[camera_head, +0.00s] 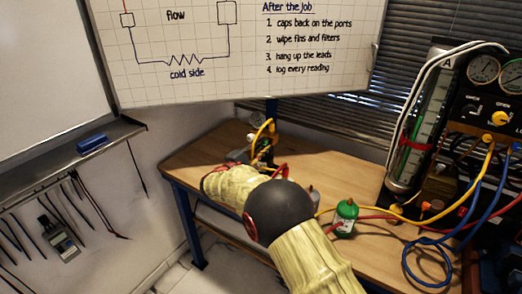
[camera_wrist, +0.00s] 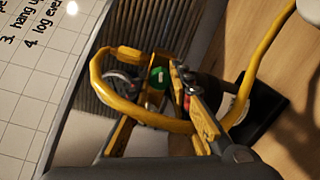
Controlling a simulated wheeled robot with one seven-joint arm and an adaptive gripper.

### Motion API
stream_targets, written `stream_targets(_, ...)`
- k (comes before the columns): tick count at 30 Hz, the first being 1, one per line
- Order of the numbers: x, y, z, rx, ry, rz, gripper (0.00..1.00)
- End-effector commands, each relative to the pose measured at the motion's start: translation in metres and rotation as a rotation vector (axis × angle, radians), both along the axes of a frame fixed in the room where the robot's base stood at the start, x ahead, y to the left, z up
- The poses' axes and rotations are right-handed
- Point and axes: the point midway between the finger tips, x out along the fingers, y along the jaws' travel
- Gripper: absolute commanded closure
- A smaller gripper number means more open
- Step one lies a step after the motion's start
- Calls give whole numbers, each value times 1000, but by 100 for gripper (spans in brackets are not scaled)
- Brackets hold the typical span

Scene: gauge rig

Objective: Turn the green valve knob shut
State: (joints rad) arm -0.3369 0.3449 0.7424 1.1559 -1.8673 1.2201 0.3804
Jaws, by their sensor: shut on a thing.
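The green valve knob (camera_wrist: 158,76) shows in the wrist view as a small round green face with a pale mark, just above the middle. My gripper (camera_wrist: 162,84) reaches up to it, with yellow-padded fingers on either side, and is shut on it. The exact finger contact is partly hidden by a yellow hose (camera_wrist: 102,82) that loops across the front. In the head view, the valve assembly (camera_head: 264,150) stands at the table's back edge, and my arm hides much of its front and my fingers.
A gauge (camera_wrist: 122,80) sits left of the knob. At right is a gauge panel (camera_head: 490,125) with yellow and blue hoses. A whiteboard (camera_head: 215,60) hangs behind.

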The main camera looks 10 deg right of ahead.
Motion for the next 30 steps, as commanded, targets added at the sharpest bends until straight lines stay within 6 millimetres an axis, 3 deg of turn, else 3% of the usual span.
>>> stream_targets(12, -1, 0, -2, 129, -123, -1, 100)
stream_targets(28, -1, -1, -3, 146, -139, -2, 100)
stream_targets(29, -1, -1, -3, 146, -139, -2, 79)
stream_targets(30, -1, -1, -3, 146, -138, -1, 77)
